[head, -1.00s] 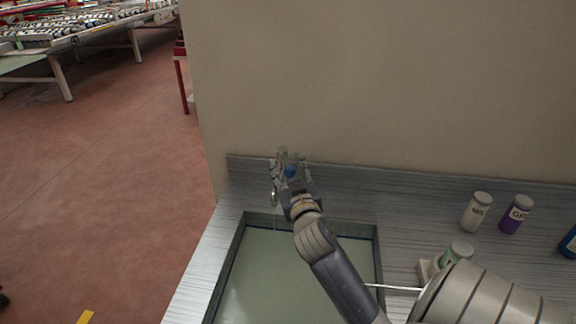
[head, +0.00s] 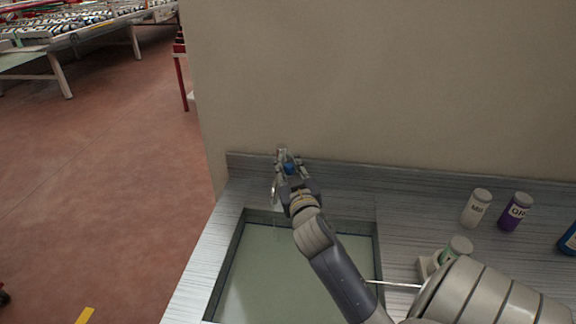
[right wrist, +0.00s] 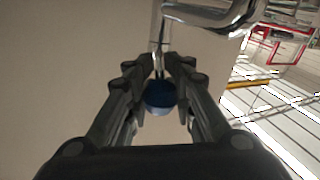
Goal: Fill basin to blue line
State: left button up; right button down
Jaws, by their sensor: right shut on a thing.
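The basin (head: 238,236) is set into the counter, with a pale grey-green surface inside and a dark blue line along its upper wall. I cannot tell exactly how the surface stands against the line. A chrome tap (head: 274,192) stands behind the basin, mostly hidden by my right gripper; its pipe shows in the right wrist view (right wrist: 215,14). A faint thin streak below the spout may be water. My right gripper (head: 284,160) is shut on the tap's blue knob (right wrist: 160,96), which sits between its fingers. My left gripper is not in view.
A white bottle (head: 476,208), a purple bottle (head: 514,212) and a blue bottle (head: 569,240) stand on the counter at right. A green-labelled bottle (head: 458,249) stands in a pale holder nearer the basin. A wall (head: 390,85) rises behind.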

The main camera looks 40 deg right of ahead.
jog(key=d+n+y+p, duration=0.1)
jog(key=y, duration=0.1)
jog(key=s+d+n+t+y+p, duration=0.1)
jog(key=n+y+p, duration=0.1)
jog(key=y, duration=0.1)
jog(key=d+n+t+y+p, duration=0.1)
jog(key=n+y+p, duration=0.1)
jog(key=shift+s+d+y, duration=0.15)
jog(key=shift+d+y, duration=0.25)
jog(key=c, duration=1.3)
grip_release()
jog(key=shift+s, duration=0.1)
jog(key=s, duration=1.1)
jog(key=shift+s+a, duration=0.35)
jog(key=shift+a, duration=0.05)
